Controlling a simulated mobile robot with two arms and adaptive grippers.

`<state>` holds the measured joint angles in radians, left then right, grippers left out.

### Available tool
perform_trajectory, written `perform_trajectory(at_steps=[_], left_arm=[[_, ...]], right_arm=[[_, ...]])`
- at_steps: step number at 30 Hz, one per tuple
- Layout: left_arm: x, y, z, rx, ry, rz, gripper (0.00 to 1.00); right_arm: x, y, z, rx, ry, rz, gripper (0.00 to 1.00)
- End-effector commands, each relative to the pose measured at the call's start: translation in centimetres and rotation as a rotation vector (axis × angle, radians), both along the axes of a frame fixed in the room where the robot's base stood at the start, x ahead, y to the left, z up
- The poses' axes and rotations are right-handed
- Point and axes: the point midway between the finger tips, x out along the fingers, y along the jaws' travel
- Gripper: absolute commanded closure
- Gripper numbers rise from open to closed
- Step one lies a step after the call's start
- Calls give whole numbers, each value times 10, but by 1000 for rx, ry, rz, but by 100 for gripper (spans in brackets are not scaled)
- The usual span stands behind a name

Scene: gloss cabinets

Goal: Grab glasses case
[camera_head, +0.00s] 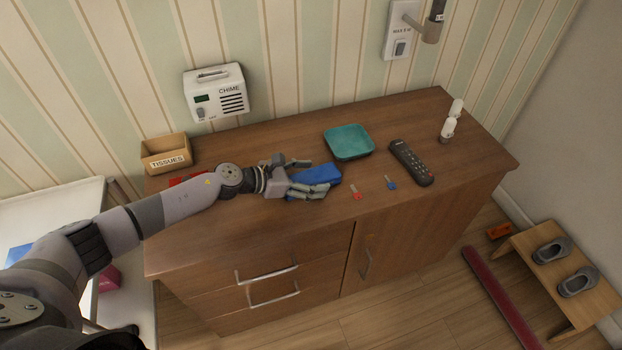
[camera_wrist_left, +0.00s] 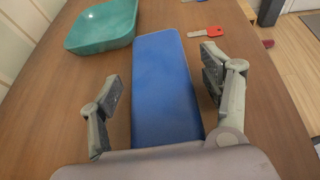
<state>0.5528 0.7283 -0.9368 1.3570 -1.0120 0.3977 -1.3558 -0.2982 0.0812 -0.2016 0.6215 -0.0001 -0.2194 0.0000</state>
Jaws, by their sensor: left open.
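The blue glasses case (camera_head: 318,175) lies on the wooden cabinet top, left of the red-headed key. My left gripper (camera_head: 309,177) is open at the case, with one finger on each side of it. In the left wrist view the blue case (camera_wrist_left: 163,85) runs lengthwise between the two spread fingers of the gripper (camera_wrist_left: 160,95). Gaps show between the case and both fingers. The near end of the case is hidden behind the gripper body. My right gripper is not in view.
A teal tray (camera_head: 349,142) sits behind the case. A red key (camera_head: 355,191), a blue key (camera_head: 391,183), a black remote (camera_head: 411,162) and white bottles (camera_head: 449,126) lie or stand to the right. A tissue box (camera_head: 166,153) stands at the left. The front right top is clear.

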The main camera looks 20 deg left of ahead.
Motion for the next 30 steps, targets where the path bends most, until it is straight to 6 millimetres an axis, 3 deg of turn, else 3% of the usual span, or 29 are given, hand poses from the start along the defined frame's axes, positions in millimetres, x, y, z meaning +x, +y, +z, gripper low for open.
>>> perform_trajectory(at_steps=[3,26,30], left_arm=[[0,0,0,0,0,0,29],[0,1,0,-1,1,0,80],[0,0,0,-1,1,0,81]], right_arm=[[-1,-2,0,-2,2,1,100],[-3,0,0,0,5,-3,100],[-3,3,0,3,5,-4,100]])
